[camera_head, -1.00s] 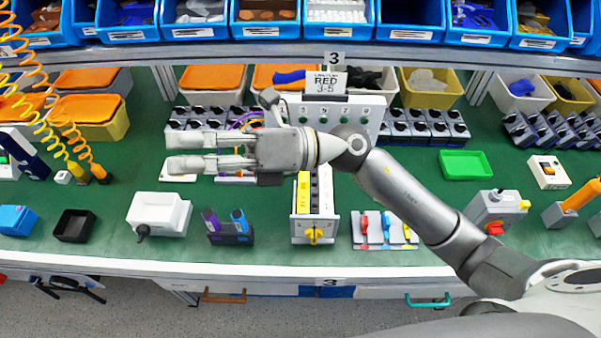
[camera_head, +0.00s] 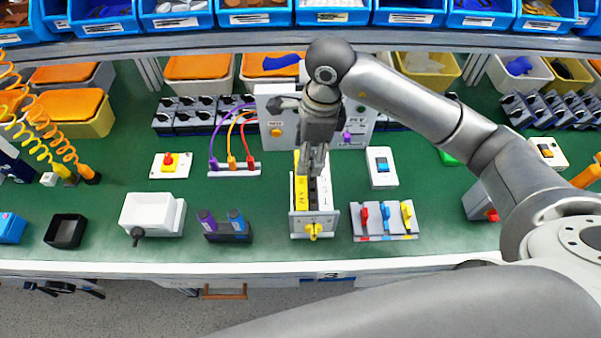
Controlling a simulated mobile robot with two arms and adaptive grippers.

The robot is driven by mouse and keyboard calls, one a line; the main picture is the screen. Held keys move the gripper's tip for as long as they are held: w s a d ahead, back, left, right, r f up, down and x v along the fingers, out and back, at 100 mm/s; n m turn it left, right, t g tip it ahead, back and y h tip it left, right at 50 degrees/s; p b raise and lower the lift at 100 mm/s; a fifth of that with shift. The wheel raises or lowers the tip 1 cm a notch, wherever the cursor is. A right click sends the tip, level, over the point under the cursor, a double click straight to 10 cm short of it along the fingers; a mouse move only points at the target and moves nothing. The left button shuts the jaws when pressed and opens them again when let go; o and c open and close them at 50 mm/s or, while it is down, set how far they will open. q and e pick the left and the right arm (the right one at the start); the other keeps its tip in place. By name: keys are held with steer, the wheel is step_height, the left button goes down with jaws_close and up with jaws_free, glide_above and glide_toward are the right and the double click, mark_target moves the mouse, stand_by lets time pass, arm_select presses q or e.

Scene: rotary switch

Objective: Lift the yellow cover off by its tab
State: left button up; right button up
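The rotary switch unit is a grey-white box (camera_head: 299,226) at the middle front of the bench. It has a yellow rotary handle (camera_head: 313,231) on its front face. A long yellow cover strip (camera_head: 301,193) lies along its top beside a dark strip. The cover's tab is not clearly visible. My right gripper (camera_head: 312,172) points down over the far part of the unit and hides some of its top. I cannot tell whether its fingers touch the cover or how far apart they are. My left gripper is not in view.
A panel with coloured levers (camera_head: 384,222) and a white blue-switch box (camera_head: 381,167) are to the right. A cable block (camera_head: 235,169) is behind left.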

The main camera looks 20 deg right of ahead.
steer(key=shift+a+f, duration=0.1)
steer(key=shift+f, duration=0.8)
steer(key=f+p, duration=0.1)
steer(key=f, duration=0.1)
steer(key=a+f+p, duration=0.1)
steer(key=f+p, duration=0.1)
steer(key=shift+w+f, duration=0.2)
steer(key=shift+f, duration=0.5)
steer(key=shift+w, duration=0.1)
steer(key=c, duration=1)
